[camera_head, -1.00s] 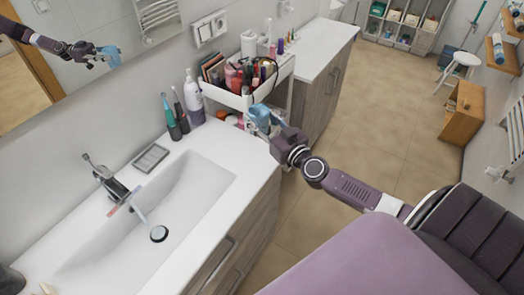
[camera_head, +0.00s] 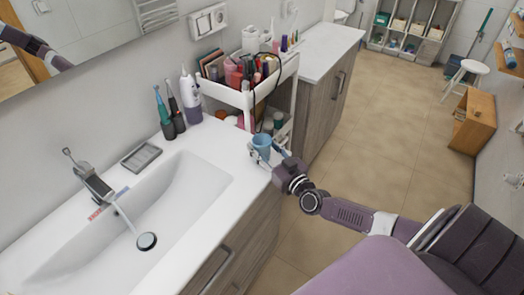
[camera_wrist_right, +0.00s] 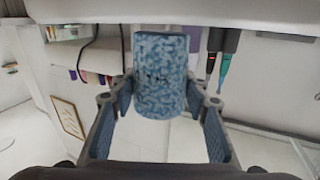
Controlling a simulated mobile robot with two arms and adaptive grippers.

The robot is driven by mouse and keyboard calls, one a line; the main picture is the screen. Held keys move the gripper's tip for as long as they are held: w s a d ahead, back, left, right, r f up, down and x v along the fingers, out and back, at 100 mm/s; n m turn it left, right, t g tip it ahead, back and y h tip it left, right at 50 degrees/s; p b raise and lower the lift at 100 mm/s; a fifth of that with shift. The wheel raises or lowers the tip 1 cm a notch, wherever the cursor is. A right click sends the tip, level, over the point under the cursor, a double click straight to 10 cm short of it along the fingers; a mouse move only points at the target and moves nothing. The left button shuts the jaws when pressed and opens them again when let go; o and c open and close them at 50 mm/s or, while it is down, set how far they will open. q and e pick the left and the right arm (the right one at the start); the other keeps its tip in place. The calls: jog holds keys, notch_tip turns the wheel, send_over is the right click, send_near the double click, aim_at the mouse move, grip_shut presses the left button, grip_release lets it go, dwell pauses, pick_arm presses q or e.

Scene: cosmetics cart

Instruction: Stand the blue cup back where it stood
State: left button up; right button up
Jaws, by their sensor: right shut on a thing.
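The blue cup (camera_head: 262,142) is upright at the right end of the white sink counter (camera_head: 222,140), beside the cart. My right gripper (camera_head: 271,159) is shut on it from the front right. In the right wrist view the mottled blue cup (camera_wrist_right: 160,75) sits between the tips of the two fingers of my right gripper (camera_wrist_right: 158,95). I cannot tell whether the cup's base touches the counter. My left gripper is not in view.
The white cart (camera_head: 243,100), full of cosmetics, stands just behind the cup. Toothbrushes (camera_head: 165,115) and a white and purple bottle (camera_head: 190,98) stand by the wall. A grey soap dish (camera_head: 142,156) and the sink (camera_head: 165,205) lie to the left.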

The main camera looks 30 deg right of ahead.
jog(key=shift+f, duration=0.3)
jog(key=shift+a, duration=0.2)
jog(key=shift+s, duration=0.1)
jog(key=shift+f, duration=0.1)
jog(key=o, duration=0.9)
jog(key=shift+o, duration=1.7)
